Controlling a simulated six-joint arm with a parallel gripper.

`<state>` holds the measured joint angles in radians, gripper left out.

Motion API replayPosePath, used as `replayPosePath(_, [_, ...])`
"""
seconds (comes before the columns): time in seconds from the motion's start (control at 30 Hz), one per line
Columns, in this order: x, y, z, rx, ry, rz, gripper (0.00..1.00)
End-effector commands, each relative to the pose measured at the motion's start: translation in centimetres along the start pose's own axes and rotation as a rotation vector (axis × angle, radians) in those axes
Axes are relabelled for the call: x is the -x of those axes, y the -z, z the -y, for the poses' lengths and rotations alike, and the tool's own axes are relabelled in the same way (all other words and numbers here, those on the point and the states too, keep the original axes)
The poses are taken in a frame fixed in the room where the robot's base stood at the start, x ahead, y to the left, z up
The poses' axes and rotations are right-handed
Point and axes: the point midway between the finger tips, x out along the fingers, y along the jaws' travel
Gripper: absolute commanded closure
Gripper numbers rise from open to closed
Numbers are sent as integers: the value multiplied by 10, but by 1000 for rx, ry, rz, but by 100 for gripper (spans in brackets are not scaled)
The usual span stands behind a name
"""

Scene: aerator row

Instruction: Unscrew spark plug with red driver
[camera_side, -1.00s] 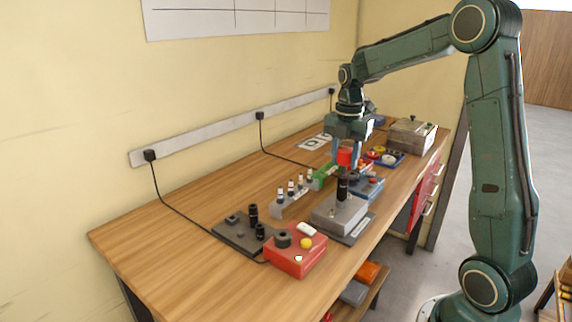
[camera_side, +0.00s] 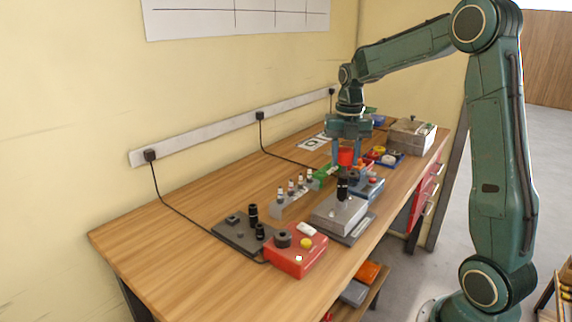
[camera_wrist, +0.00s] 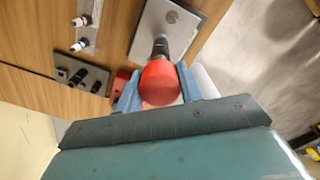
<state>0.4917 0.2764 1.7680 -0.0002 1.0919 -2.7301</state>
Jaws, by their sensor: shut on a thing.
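The red driver (camera_side: 346,156) stands upright, its red handle between the blue fingers of my gripper (camera_side: 347,160), which is shut on it. In the wrist view the round red handle (camera_wrist: 159,84) fills the gap between my fingertips (camera_wrist: 158,82). The driver's dark lower end (camera_side: 342,190) stands over the grey metal block (camera_side: 335,213); it also shows in the wrist view (camera_wrist: 160,48). A spark plug under the driver is hidden, so I cannot tell how it sits.
A red box (camera_side: 297,262) with a yellow button and a dark plate (camera_side: 228,233) with black sockets are at the front left. The table's left part is clear.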

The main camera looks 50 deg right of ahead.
Motion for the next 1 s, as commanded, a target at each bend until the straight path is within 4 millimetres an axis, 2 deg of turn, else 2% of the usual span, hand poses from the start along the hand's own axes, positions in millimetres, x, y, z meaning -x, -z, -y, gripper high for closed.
replayPosePath(0.03, [-6,2,1,28,5,-13,100])
replayPosePath(0.4, [-6,2,1,82,5,-14,100])
replayPosePath(0.43, [-6,2,1,82,5,-14,61])
replayPosePath(0.53, [-5,2,1,81,5,-13,41])
replayPosePath(0.57, [-5,2,1,81,5,-12,37])
replayPosePath(1.0, [-2,1,0,34,3,-6,37])
